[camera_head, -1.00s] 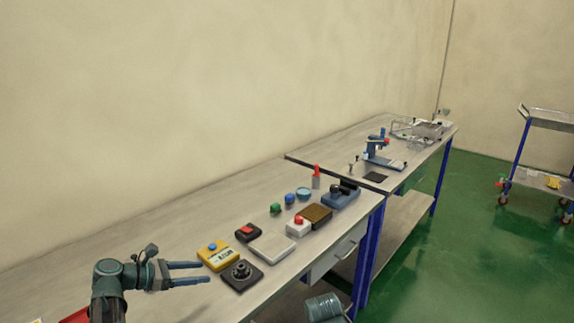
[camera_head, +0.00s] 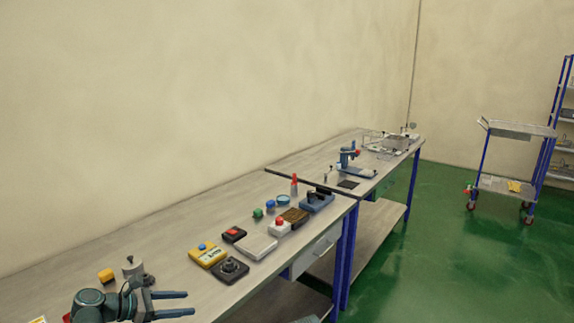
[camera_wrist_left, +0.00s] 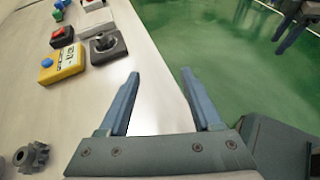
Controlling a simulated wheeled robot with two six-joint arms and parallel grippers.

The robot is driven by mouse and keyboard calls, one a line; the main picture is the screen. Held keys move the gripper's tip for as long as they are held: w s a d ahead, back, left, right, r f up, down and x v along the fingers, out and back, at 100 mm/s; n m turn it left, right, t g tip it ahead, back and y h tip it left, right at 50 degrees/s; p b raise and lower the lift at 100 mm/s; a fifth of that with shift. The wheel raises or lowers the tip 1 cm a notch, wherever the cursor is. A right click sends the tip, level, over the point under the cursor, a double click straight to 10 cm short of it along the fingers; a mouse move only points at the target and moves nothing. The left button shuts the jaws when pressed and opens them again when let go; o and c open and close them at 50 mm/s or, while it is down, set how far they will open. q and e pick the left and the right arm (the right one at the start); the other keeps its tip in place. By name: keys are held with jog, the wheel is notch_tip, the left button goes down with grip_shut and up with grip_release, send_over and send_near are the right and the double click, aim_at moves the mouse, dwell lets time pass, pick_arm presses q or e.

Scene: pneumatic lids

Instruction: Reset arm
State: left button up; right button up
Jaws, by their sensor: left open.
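My left gripper (camera_head: 182,304) is open and empty over the front part of the workbench (camera_head: 215,310) in the head view. In the left wrist view its two fingers (camera_wrist_left: 160,100) stand apart with bare bench and green floor between and beyond them. The yellow box with a blue button (camera_head: 208,255) and the dark box with a round knob (camera_head: 231,268) lie beyond the fingertips, apart from them. They also show at the upper left of the left wrist view.
A white box (camera_head: 258,246), a red-button box (camera_head: 280,227) and a blue device (camera_head: 317,200) line the bench. A grey part (camera_head: 132,268) and an orange block (camera_head: 106,275) sit near my left arm. A blue press (camera_head: 350,160) stands on the far bench. A cart (camera_head: 508,160) stands right.

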pick_arm(q)
jog(key=s+d+f+m+g+y, duration=0.2)
jog(key=s+d+f+m+y, duration=0.1)
jog(key=d+m, duration=0.4)
jog(key=s+d+f+m+g+y+p, duration=0.1)
jog(key=s+d+f+m+g+y, duration=0.2)
jog(key=s+d+m, duration=0.4)
jog(key=s+d+f+m+g+y, duration=0.2)
jog(key=s+d+f+m+y, duration=0.3)
jog(key=m, duration=0.9)
jog(key=s+d+y, duration=0.1)
jog(key=d, duration=0.2)
jog(key=shift+s+g+p, duration=0.2)
jog(key=shift+g+p, duration=0.1)
